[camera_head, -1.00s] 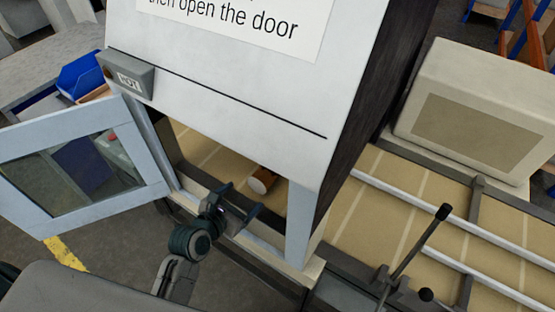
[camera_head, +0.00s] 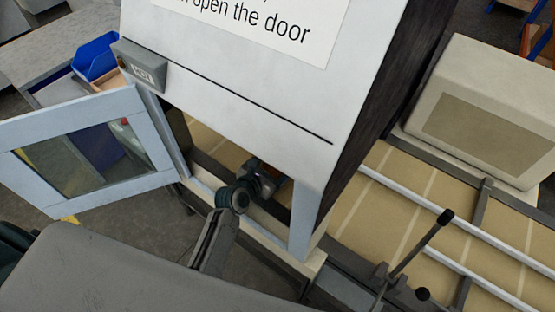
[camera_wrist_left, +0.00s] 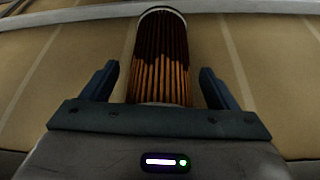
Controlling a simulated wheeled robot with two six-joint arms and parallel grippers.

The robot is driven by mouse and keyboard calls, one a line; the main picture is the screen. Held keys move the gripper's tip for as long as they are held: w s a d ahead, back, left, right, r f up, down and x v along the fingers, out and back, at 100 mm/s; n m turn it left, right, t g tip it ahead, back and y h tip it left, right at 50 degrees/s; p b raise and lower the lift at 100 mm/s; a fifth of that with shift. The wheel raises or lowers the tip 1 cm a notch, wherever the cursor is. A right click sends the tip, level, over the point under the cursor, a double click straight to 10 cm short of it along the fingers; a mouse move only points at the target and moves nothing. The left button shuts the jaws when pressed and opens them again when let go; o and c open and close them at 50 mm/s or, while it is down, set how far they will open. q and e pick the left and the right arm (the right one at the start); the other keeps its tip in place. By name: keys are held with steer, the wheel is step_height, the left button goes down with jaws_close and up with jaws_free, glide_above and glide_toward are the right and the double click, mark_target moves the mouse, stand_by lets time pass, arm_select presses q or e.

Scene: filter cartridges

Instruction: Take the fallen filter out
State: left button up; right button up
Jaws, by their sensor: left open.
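The fallen filter (camera_wrist_left: 160,55) is an orange-brown pleated cylinder with a pale end rim. In the left wrist view it lies on the tan belt, pointing away from me. My left gripper (camera_wrist_left: 157,72) is open, with one finger on each side of the filter and a visible gap on both sides. In the head view my left gripper (camera_head: 264,178) is inside the machine's open doorway, under the white hood, and hides most of the filter. My right gripper is in neither view.
The glazed door (camera_head: 150,130) stands swung open to the left. The white hood (camera_head: 250,85) overhangs the opening, and its right post (camera_head: 301,215) bounds it. A black-knobbed lever (camera_head: 420,243) stands at right beside the belt (camera_head: 350,225). A blue bin (camera_head: 97,55) sits at upper left.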

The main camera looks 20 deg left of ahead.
arm_select(q)
steer(key=shift+w+d+f, duration=0.1)
steer(key=shift+w+f, duration=0.05)
steer(key=shift+w, duration=0.1)
steer(key=c, duration=1.1)
steer(key=shift+r, duration=0.2)
